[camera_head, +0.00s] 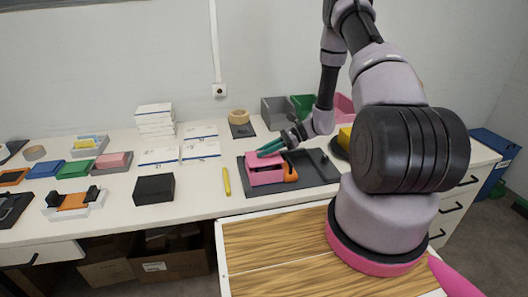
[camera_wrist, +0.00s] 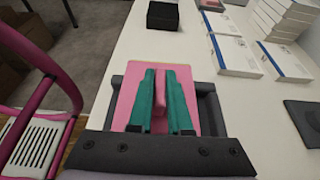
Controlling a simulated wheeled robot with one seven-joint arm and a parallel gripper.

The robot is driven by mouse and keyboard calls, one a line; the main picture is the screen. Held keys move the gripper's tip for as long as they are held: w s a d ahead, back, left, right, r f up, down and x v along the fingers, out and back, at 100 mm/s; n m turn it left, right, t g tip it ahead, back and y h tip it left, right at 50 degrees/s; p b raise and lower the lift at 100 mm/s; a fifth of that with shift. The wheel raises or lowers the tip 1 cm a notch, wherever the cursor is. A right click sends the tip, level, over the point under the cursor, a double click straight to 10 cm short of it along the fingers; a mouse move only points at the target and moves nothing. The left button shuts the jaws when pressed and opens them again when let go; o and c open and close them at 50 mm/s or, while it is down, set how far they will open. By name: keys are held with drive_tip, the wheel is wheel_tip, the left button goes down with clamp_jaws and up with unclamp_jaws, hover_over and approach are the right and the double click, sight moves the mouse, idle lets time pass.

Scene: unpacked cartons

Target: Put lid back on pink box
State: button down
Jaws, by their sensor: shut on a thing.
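The pink box (camera_head: 264,177) stands on a dark tray (camera_head: 318,174) on the white table. My gripper (camera_head: 270,149) reaches down over the box from the right. Its teal fingers (camera_wrist: 160,98) are shut on the raised handle of the pink lid (camera_wrist: 124,92), seen between them in the wrist view. The lid is at the top of the box; I cannot tell whether it is fully seated. The box's inside is hidden.
An orange object (camera_head: 290,173) is right beside the box on the tray. A yellow marker (camera_head: 227,182) and a black box (camera_head: 154,189) lie to the left. White cartons (camera_head: 156,119) and grey and green bins (camera_head: 277,112) stand behind. The table's front edge is close.

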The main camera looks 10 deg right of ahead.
drive_tip(key=shift+f, duration=0.3)
drive_tip(key=shift+f, duration=0.85)
drive_tip(key=c, duration=0.8)
unclamp_jaws()
drive_tip(key=shift+o, duration=0.2)
drive_tip(key=v, duration=1)
drive_tip(key=shift+d, duration=0.4)
drive_tip(key=shift+r, duration=0.1)
